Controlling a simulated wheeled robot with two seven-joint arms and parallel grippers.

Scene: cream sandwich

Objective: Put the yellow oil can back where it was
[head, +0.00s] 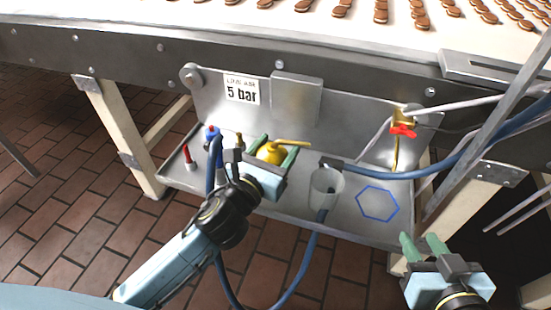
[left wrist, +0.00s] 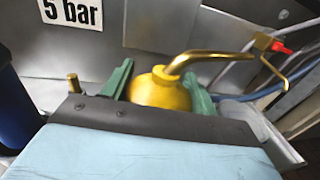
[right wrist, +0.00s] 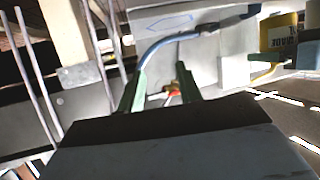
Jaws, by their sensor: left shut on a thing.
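The yellow oil can (head: 268,153) with a brass spout is over the left-middle part of the metal tray. My left gripper (head: 273,158) is shut around its body, with one green finger on each side. In the left wrist view the can (left wrist: 160,92) sits between the fingers, its spout pointing right. I cannot tell whether its base touches the tray. A blue hexagon outline (head: 361,203) on the tray's right part is empty. My right gripper (head: 423,246) is open and empty at the lower right, in front of the tray.
A blue-topped bottle (head: 211,131) and a red-tipped item (head: 188,158) stand at the tray's left. A valve with a red handle (head: 403,130) is on the back panel above the hexagon.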

